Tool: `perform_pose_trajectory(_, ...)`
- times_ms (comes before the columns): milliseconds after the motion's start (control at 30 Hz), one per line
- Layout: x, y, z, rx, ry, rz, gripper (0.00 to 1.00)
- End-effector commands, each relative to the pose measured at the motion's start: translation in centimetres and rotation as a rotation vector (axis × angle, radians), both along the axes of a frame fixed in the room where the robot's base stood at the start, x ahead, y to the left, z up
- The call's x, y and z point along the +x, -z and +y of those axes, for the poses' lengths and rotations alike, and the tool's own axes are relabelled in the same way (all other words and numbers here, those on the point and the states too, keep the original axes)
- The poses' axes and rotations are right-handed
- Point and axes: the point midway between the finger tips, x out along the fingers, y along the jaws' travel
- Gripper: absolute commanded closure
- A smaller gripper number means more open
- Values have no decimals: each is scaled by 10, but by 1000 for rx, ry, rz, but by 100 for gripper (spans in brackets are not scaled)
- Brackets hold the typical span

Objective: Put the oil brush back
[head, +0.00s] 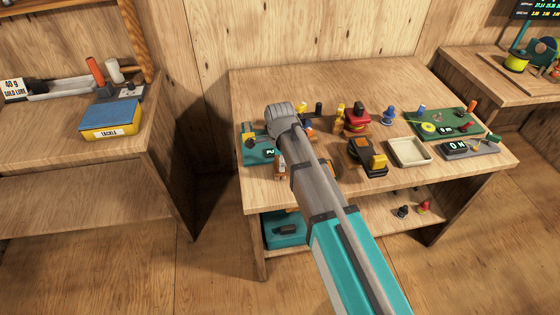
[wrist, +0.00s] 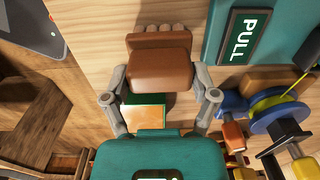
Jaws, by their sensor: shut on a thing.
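In the wrist view my gripper (wrist: 158,76) is shut on a brown block-shaped piece with pale stubby tips along its far edge, which looks like the oil brush (wrist: 158,62). One finger presses on each side of it. A green and orange flat piece (wrist: 146,115) shows below it between the fingers; I cannot tell whether they touch. In the head view my arm hides the gripper and most of what it holds, near the left end of the middle workbench (head: 330,88).
A teal box with a PULL label (wrist: 250,35) stands right of the gripper. A blue reel-like part (wrist: 275,115) is nearby. The bench also carries a cream tray (head: 408,151), a green mat (head: 450,115) and several small items. A TACKLE box (head: 110,117) sits on the left bench.

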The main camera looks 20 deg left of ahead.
Motion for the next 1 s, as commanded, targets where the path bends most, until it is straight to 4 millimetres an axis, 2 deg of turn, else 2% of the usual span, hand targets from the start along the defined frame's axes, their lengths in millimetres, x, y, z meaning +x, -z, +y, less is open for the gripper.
perform_pose_trajectory(167,0,4,0,0,0,0,62)
perform_pose_trajectory(200,0,3,0,0,0,0,16)
perform_pose_trajectory(300,0,3,0,0,0,0,0)
perform_pose_trajectory(767,0,2,0,0,0,0,0)
perform_pose_trajectory(1000,0,-6,0,0,0,0,0)
